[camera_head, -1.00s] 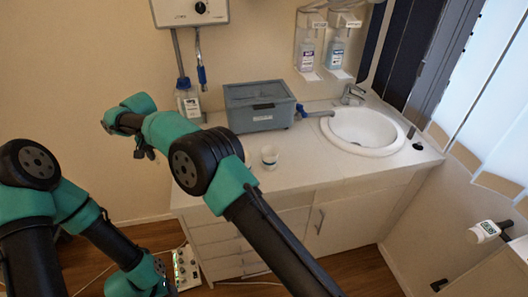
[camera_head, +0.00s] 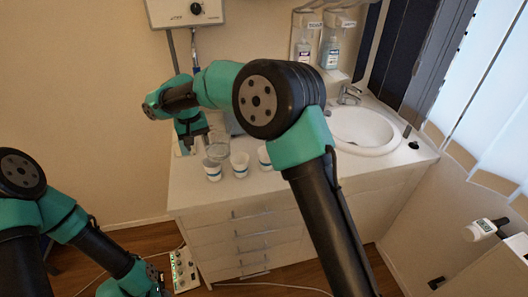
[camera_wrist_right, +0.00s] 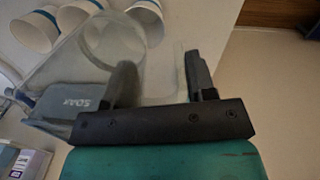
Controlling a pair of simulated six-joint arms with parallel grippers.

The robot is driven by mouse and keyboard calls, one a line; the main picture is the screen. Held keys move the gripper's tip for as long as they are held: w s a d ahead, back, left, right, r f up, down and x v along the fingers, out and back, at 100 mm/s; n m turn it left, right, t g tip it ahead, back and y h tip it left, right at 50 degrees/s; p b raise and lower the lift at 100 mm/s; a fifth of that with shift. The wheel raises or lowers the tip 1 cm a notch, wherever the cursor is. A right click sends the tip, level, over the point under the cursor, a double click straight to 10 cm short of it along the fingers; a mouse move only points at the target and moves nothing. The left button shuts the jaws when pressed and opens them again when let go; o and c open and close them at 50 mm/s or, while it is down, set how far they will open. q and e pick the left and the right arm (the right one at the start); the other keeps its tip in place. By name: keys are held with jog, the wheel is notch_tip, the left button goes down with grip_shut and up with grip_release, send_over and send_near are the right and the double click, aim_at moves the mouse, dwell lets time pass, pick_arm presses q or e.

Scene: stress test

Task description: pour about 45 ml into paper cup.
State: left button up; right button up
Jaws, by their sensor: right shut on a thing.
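Several small white paper cups with blue bands stand in a row on the counter: the left cup (camera_head: 212,171), the middle cup (camera_head: 239,166) and the right cup (camera_head: 264,158). In the right wrist view they show along the top left, the nearest cup (camera_wrist_right: 36,31) at the corner. My right gripper (camera_head: 205,140) is shut on a clear container (camera_head: 217,150) just behind the left and middle cups. Its round rim shows in the wrist view (camera_wrist_right: 114,40). Any liquid in it is too faint to make out. My left arm is at the lower left; its gripper is not clearly shown.
A grey tub (camera_wrist_right: 75,100) stands close behind, mostly hidden by my right arm in the head view. The sink (camera_head: 365,130) is to the right, with dispenser bottles (camera_head: 330,52) on the wall. The counter's front edge is close to the cups.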

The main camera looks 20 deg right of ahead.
aim_at(213, 143)
jog(key=shift+s+d+f, duration=0.1)
jog(key=shift+s+d, duration=0.2)
jog(key=shift+d, duration=0.2)
jog(key=shift+s+d+f, duration=0.1)
jog(key=shift+s+d, duration=0.15)
jog(key=shift+d, duration=0.25)
jog(key=shift+r, duration=0.1)
